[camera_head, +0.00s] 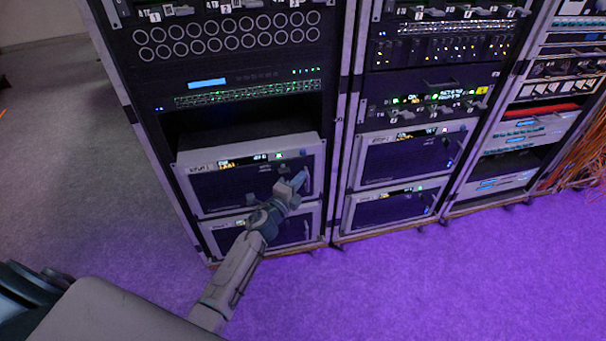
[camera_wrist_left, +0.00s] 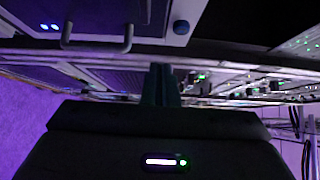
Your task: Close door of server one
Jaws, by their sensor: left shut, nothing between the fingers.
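The server unit with a small label (camera_head: 202,168), apparently server one, sits low in the left rack. Its door (camera_head: 230,187) has a light grey frame and a dark panel, with a small display strip along the top. I cannot tell whether the door is fully flush. My left gripper (camera_head: 298,181) is in front of the door's right side, fingers shut and empty. In the left wrist view the shut fingers (camera_wrist_left: 161,85) are near a grey panel with a bar handle (camera_wrist_left: 97,45) and a round blue knob (camera_wrist_left: 181,27). Contact is unclear. My right gripper is not in view.
A similar unit (camera_head: 235,238) sits just below, partly behind my left arm. The middle rack (camera_head: 415,155) has two like units. A right rack (camera_head: 520,130) has orange cables (camera_head: 585,150) beside it. The purple-lit floor (camera_head: 430,280) in front is clear.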

